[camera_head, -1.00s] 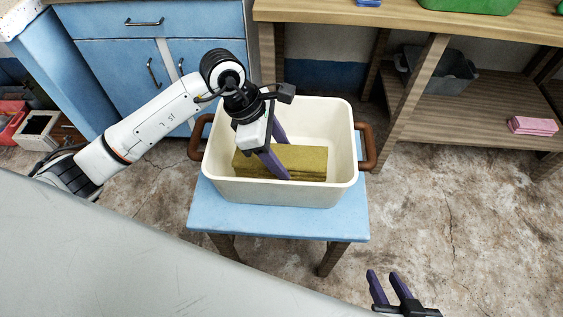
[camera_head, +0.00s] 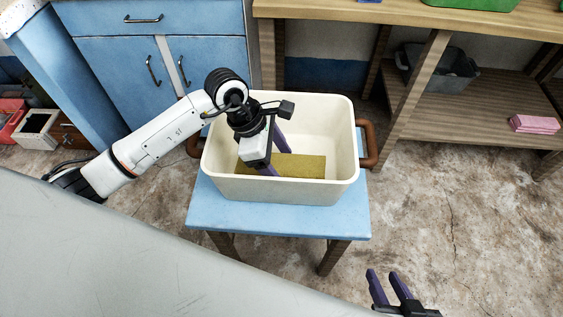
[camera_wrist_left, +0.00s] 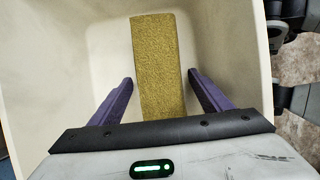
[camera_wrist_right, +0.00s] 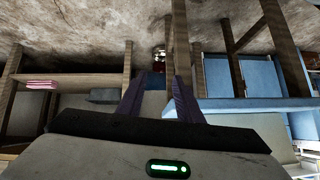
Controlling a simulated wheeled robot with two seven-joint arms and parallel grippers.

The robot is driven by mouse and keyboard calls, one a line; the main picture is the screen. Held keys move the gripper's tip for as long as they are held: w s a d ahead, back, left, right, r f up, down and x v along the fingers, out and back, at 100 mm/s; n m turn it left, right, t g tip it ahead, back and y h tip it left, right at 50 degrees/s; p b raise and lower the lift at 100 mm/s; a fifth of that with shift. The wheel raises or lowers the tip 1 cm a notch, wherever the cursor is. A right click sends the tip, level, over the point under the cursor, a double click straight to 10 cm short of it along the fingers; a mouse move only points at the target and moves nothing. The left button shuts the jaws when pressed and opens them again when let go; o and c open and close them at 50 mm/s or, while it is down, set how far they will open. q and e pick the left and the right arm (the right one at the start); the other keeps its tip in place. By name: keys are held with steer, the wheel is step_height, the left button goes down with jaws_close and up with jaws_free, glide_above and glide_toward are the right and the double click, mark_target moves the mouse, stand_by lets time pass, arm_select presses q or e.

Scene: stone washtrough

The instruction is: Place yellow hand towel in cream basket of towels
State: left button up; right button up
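The yellow hand towel (camera_head: 300,167) lies flat and folded low inside the cream basket (camera_head: 345,130), which stands on a blue stool. My left gripper (camera_head: 281,163) reaches down into the basket from above, with its fingers on either side of the towel. In the left wrist view the towel (camera_wrist_left: 159,65) runs between the two purple fingers with a gap on both sides, so the gripper is open and not touching it there. My right gripper (camera_head: 385,280) is open and empty at the lower right, away from the basket.
Blue cabinets (camera_head: 120,75) stand behind at left. A wooden shelf (camera_head: 480,110) at right holds a grey bin (camera_head: 450,75) and pink folded cloths (camera_head: 534,124). The floor at right is clear.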

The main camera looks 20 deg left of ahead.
arm_select(q)
steer(key=shift+r, duration=0.25)
steer(key=p+v, duration=0.2)
steer(key=v, duration=0.9)
steer(key=shift+a+r, duration=0.2)
steer(key=shift+r, duration=0.15)
arm_select(e)
steer(key=shift+d+r, duration=0.2)
steer(key=shift+r, duration=0.15)
